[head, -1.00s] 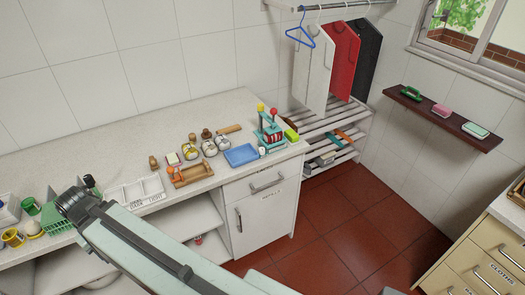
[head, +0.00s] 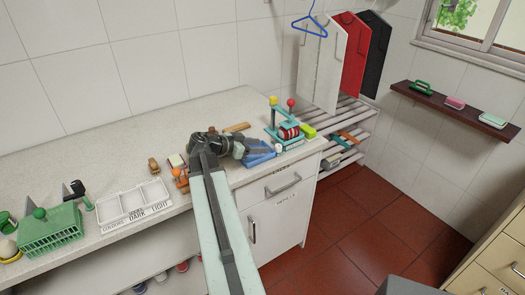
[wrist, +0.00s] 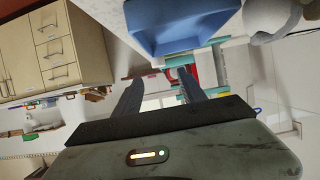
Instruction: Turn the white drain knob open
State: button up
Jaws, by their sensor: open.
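I cannot make out a white drain knob for certain in either view. A small white upright piece (head: 278,147) stands between the blue tray (head: 262,158) and the teal stand with red and yellow balls (head: 288,132); it is too small to identify. My gripper (head: 270,151) reaches rightward low over the counter at the blue tray. In the wrist view its open fingers (wrist: 160,75) have nothing between them. The blue tray is close at the top there (wrist: 180,28), and the teal and red stand (wrist: 195,65) is beyond the fingertips, partly hidden.
The white counter (head: 110,150) holds a compartmented white tray (head: 132,204) and a green basket (head: 52,232) at left. Hanging boards (head: 340,60) and a slatted rack (head: 345,130) stand at right. A brown wall shelf (head: 455,108) holds brushes. The red floor (head: 370,230) is clear.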

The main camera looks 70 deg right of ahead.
aim_at(279, 146)
jog(key=shift+s+d, duration=0.4)
jog(key=shift+d, duration=0.05)
jog(key=b+x, duration=0.2)
jog(key=x, duration=0.4)
jog(key=shift+s+d+f+b, duration=0.15)
jog(key=shift+d+f+b, duration=0.15)
jog(key=shift+b, duration=0.1)
jog(key=shift+s+d, duration=0.25)
jog(key=shift+d, duration=0.1)
grip_shut()
jog(key=shift+s+a+n+t+h, duration=0.3)
jog(key=shift+s+n+t+h, duration=0.1)
jog(key=shift+n+t, duration=0.2)
jog(key=shift+w+n+t+h, duration=0.1)
jog(key=shift+n+t+h, duration=0.2)
jog(key=shift+n+t, duration=0.4)
jog(key=shift+w+d, duration=0.1)
jog(key=shift+d, duration=0.05)
